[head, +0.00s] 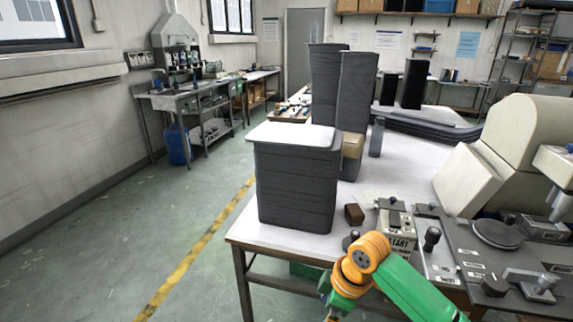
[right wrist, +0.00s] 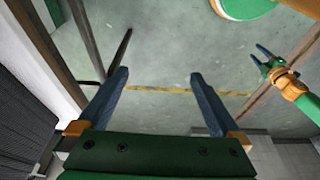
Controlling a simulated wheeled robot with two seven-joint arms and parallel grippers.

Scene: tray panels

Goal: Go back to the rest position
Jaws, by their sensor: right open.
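My right arm, green and orange, reaches in from the lower right of the head view, in front of the table's near edge; its gripper is mostly cut off at the bottom. In the right wrist view my right gripper (right wrist: 160,73) has its two blue fingers wide apart with nothing between them, over the floor. My left gripper (right wrist: 262,60) shows at the upper right of that view, its two small dark fingers apart and empty. It is not seen in the head view.
A dark ribbed stack (head: 295,185) with a white top stands on the white table (head: 375,185); taller dark stacks (head: 357,92) stand behind. A control box (head: 395,228), a brown block (head: 354,214) and a beige machine (head: 500,150) are at the right. The floor at left is clear.

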